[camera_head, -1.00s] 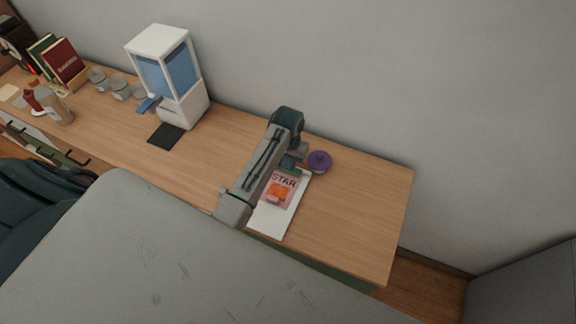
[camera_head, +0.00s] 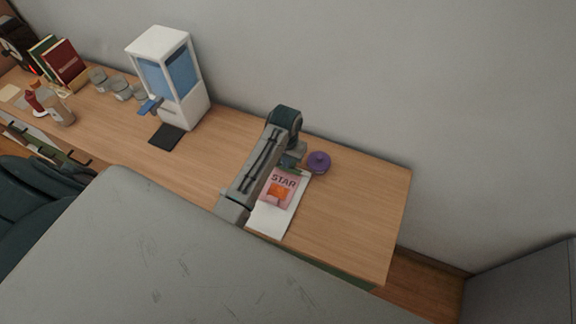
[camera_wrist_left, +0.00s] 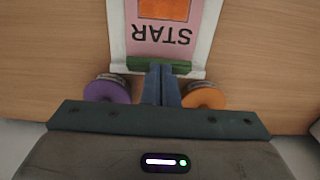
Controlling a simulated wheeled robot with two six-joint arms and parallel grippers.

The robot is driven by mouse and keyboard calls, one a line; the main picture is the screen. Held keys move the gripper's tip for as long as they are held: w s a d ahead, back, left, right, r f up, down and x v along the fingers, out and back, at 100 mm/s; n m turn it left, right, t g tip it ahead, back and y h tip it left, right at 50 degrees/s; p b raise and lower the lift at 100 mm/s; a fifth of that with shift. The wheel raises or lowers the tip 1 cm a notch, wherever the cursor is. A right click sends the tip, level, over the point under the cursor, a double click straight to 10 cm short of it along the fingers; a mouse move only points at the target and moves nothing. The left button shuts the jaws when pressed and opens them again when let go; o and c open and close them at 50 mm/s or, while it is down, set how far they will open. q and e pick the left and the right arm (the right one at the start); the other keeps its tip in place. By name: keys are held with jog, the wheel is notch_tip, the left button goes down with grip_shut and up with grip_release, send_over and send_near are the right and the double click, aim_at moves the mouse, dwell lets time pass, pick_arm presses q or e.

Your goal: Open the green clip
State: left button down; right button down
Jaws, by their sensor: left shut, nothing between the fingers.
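The green clip (camera_wrist_left: 145,66) lies across the edge of a white sheet with a pink STAR card (camera_wrist_left: 165,45); the sheet also shows in the head view (camera_head: 266,219). My left gripper (camera_wrist_left: 161,70) is shut and empty. In the wrist view its blue fingertips overlap the middle of the clip and hide part of it; I cannot tell whether they touch it. In the head view my arm reaches over the desk, and the gripper (camera_head: 291,160) is beside the top of the sheet. My right gripper is not in view.
A purple disc-like object (camera_wrist_left: 107,90) and an orange one (camera_wrist_left: 205,97) flank my fingers closely; the purple one shows in the head view (camera_head: 319,162). A white dispenser (camera_head: 190,105) stands further left on the desk (camera_head: 350,215). The desk's right end is clear.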

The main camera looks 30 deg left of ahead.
pick_arm(q)
jog(key=shift+r, duration=2.2)
